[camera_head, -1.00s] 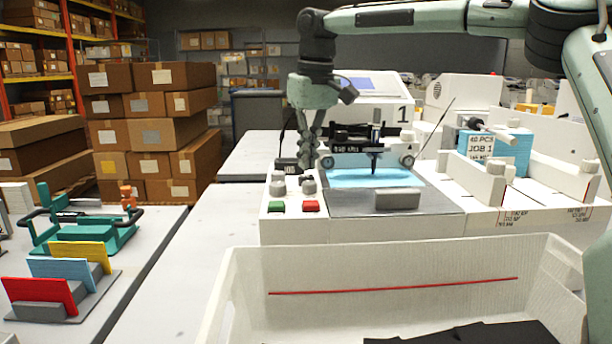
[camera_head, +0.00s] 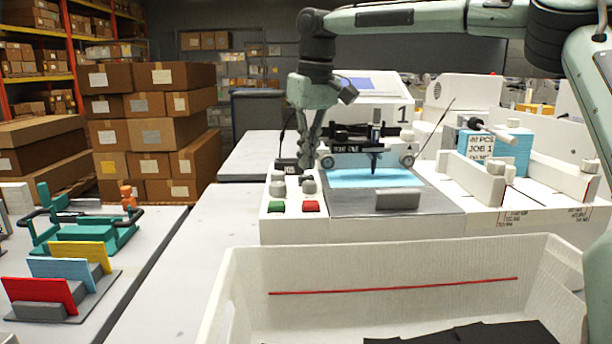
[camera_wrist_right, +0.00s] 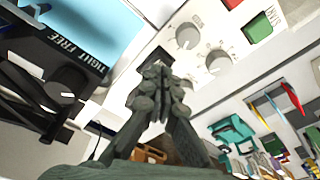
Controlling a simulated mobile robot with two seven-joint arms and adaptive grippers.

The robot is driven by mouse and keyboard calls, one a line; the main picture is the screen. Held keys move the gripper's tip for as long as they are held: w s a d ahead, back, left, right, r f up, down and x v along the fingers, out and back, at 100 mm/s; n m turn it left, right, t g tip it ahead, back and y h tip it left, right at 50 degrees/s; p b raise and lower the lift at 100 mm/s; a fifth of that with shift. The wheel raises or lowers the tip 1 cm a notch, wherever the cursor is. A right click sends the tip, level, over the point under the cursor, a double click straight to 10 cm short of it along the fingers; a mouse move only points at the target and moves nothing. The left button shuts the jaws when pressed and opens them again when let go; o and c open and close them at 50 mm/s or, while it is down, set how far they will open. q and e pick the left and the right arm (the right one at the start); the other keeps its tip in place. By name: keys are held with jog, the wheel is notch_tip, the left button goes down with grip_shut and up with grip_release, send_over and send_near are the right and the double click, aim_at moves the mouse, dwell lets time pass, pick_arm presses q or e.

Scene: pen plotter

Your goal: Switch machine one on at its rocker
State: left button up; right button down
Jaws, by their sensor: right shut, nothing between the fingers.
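Machine one (camera_head: 385,90) is a white plotter with a "1" on its housing, a blue sheet on its bed, and a pen carriage. Its control panel (camera_head: 268,208) at the left front carries grey knobs, a green button (camera_head: 278,207) and a red button (camera_head: 310,206). My right gripper (camera_head: 306,168) is shut and empty, pointing down at the back of this panel. In the right wrist view its fingertips (camera_wrist_right: 157,66) are in front of a dark part (camera_wrist_right: 160,54) at the panel's end, perhaps the rocker. The fingers partly hide it; I cannot tell touch or the switch position.
A white bin (camera_head: 390,265) with dark sheets inside stands in front of the machine. A blue stack marked JOB 1 (camera_head: 508,150) sits between white guides at right. A bench with coloured holders (camera_head: 70,275) is at left. The tabletop (camera_head: 195,265) left of the panel is clear.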

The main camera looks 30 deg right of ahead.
jog(key=shift+f, duration=0.1)
pick_arm(q)
jog(key=shift+w+r, duration=0.1)
jog(key=shift+w, duration=0.25)
pick_arm(e)
jog(key=shift+f, duration=0.2)
pick_arm(q)
jog(key=shift+s, duration=0.15)
pick_arm(e)
jog(key=shift+f, duration=0.1)
pick_arm(q)
jog(key=shift+s+f, duration=0.25)
jog(key=shift+s, duration=0.25)
pick_arm(e)
jog(key=shift+f, duration=0.35)
